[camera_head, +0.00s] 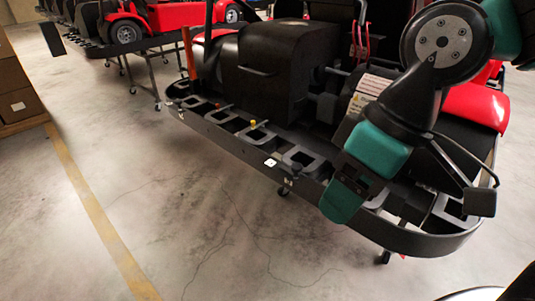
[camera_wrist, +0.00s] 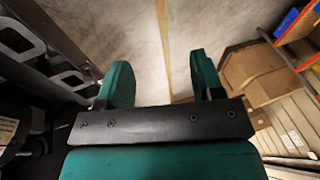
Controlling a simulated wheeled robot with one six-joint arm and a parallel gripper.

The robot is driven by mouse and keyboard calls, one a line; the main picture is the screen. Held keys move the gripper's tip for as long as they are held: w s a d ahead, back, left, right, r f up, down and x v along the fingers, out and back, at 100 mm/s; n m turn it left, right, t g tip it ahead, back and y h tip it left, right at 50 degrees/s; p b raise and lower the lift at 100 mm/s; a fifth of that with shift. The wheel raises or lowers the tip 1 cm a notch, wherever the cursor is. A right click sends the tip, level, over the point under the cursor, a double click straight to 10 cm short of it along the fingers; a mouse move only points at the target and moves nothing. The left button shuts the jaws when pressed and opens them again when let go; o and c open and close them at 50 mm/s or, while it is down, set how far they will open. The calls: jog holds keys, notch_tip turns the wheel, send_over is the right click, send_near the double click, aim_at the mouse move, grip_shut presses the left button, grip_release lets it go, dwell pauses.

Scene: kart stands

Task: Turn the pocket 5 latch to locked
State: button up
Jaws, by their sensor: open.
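The kart's black side rail (camera_head: 222,133) runs along its near side and holds a row of square-framed pockets. Small knobs stand along it: a red one (camera_head: 217,106), a yellow one (camera_head: 253,124) and a dark one (camera_head: 296,167). I cannot tell which pocket is number 5 or how its latch is turned. My gripper (camera_head: 345,197), with green fingers, is over the right part of the rail and hides some pockets there. In the wrist view my gripper (camera_wrist: 163,78) has its two fingers apart, with only floor showing between them. Part of the rail (camera_wrist: 55,35) shows at the left.
The black kart body (camera_head: 270,70) rises behind the rail. Another red kart (camera_head: 150,18) stands on a stand at the back left. Cardboard boxes (camera_head: 15,90) are at the left edge. The concrete floor (camera_head: 200,220) in front of the rail is clear, with a yellow line (camera_head: 85,190).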

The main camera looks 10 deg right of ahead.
jog(key=w+d+n+h+b, duration=0.15)
jog(key=w+n, duration=0.25)
jog(key=w, duration=1.2)
jog(key=n+h+b, duration=0.2)
jog(key=n, duration=0.3)
send_over(297, 165)
notch_tip(297, 165, down, 3)
notch_tip(297, 165, down, 17)
jog(key=shift+s+p, duration=0.1)
jog(key=shift+p, duration=0.35)
jog(key=shift+c, duration=0.4)
jog(key=c, duration=0.8)
jog(key=shift+c, duration=0.2)
